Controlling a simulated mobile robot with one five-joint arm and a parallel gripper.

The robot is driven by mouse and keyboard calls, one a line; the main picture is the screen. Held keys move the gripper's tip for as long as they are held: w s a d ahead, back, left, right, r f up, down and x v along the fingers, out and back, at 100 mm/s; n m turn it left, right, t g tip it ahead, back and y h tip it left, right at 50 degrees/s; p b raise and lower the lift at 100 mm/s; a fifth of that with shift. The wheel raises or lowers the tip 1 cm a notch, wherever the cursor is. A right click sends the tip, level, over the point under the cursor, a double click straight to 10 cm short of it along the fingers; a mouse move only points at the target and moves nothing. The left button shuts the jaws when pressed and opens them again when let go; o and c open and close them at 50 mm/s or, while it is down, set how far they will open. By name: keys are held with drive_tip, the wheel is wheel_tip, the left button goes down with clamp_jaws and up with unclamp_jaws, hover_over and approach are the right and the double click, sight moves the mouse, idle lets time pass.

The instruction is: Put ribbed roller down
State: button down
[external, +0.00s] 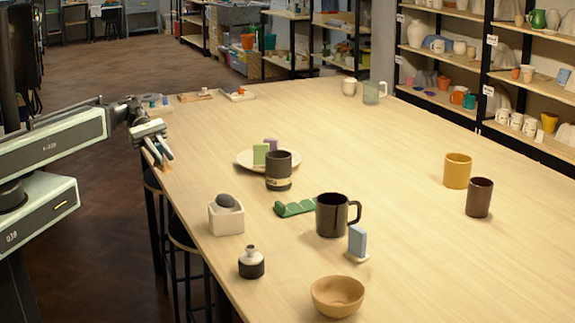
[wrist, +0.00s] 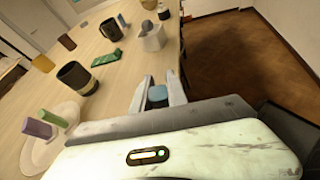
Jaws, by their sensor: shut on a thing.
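My gripper (external: 163,154) is at the left edge of the table in the external view, by the tabletop's rim. It is shut on a small blue-grey rounded thing, which I take to be the ribbed roller (wrist: 158,95). In the wrist view the roller sits between my two fingers (wrist: 158,92), and its ribs cannot be made out. In the external view the roller is hard to tell apart from the fingers.
The wooden table (external: 360,120) has clear room in its middle and far part. Nearest my gripper are a plate (external: 243,157) with upright pieces, a dark banded cup (external: 279,180) and a white holder (external: 226,220). Small trays (external: 196,97) lie at the back left.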

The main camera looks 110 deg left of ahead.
drive_tip(key=w+a+r+n+t+y+p, duration=0.1)
drive_tip(key=w+a+r+n+y+p, duration=0.15)
drive_tip(key=w+a, duration=0.85)
drive_tip(key=w+a+r+n+y+p, duration=0.1)
drive_tip(key=w+a+r+n+p, duration=0.2)
drive_tip(key=w+a, duration=0.9)
drive_tip(key=w+a+r+p, duration=0.1)
drive_tip(key=w+a, duration=0.3)
drive_tip(key=w, duration=0.5)
drive_tip(key=w+d+f+m+h+b, duration=0.1)
drive_tip(key=w+d, duration=0.3)
drive_tip(key=w, duration=0.3)
drive_tip(key=w+d+m+h, duration=0.1)
drive_tip(key=w+d, duration=0.2)
drive_tip(key=w, duration=0.3)
wheel_tip(320, 180, down, 11)
drive_tip(key=b, duration=1)
drive_tip(key=shift+w+r, duration=0.1)
drive_tip(key=shift+r, duration=0.35)
drive_tip(key=shift+d+f+m+b, duration=0.1)
drive_tip(key=shift+f+m+b, duration=0.15)
drive_tip(key=shift+f+b, duration=0.45)
drive_tip(key=c, duration=1.4)
unclamp_jaws()
drive_tip(key=shift+o, duration=0.4)
drive_tip(key=shift+r, duration=0.1)
